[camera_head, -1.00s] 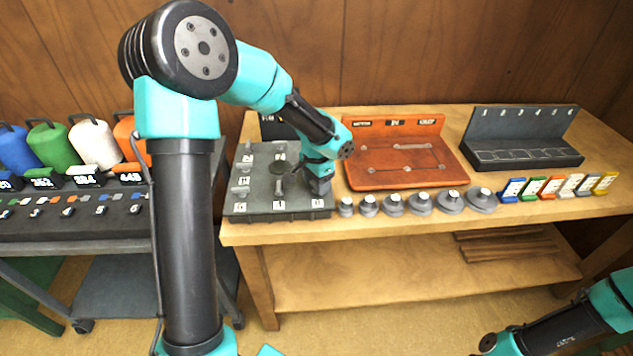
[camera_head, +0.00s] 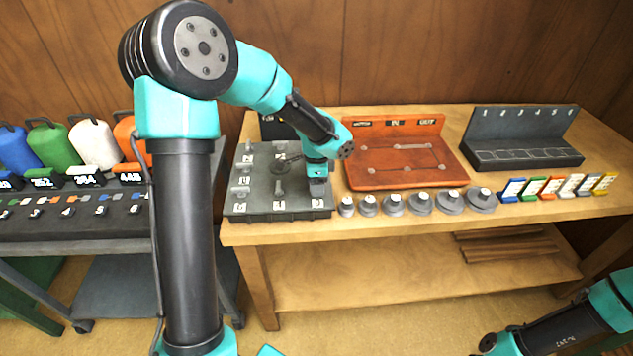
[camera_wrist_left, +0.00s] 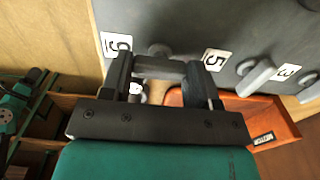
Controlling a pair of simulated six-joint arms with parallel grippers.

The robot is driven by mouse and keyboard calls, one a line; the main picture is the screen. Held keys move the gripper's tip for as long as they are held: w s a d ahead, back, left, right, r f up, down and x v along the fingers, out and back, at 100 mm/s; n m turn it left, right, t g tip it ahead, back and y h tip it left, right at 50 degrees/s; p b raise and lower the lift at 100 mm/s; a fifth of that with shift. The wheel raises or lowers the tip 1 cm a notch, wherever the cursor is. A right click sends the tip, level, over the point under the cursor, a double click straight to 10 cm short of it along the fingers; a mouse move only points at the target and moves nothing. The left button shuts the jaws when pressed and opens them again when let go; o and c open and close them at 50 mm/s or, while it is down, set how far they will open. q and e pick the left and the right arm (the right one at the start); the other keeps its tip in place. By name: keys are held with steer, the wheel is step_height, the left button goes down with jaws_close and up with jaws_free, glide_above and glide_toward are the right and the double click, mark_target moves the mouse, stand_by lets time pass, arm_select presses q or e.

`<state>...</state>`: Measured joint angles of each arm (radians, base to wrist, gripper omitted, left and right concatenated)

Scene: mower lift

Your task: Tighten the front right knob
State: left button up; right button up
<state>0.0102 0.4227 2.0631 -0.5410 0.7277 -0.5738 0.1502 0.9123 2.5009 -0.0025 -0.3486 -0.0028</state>
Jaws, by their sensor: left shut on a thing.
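My left gripper (camera_head: 317,186) points down at the front right corner of the dark grey plate (camera_head: 300,214) on the bench. In the left wrist view my left gripper (camera_wrist_left: 161,78) is shut on a grey bar-shaped knob (camera_wrist_left: 160,66), which lies across between its two fingers. A white label stands on either side of this knob; the one on the right reads 5. Another bar knob (camera_wrist_left: 256,77) sits free further right in that view. In the head view the gripper hides the held knob. Only part of my right arm shows, at lower right; its gripper is out of view.
An orange tray (camera_head: 350,180) stands close right of the plate. Several grey round weights (camera_head: 420,201) line the bench's front edge. A dark slotted rack (camera_head: 525,150) and coloured cards (camera_head: 560,187) are further right. A cart with coloured jugs (camera_head: 93,145) stands at left.

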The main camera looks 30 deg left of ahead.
arm_select(q)
steer(key=o, duration=0.9)
step_height(320, 180, up, 17)
steer(key=shift+r, duration=0.2)
stand_by(0.3)
stand_by(0.4)
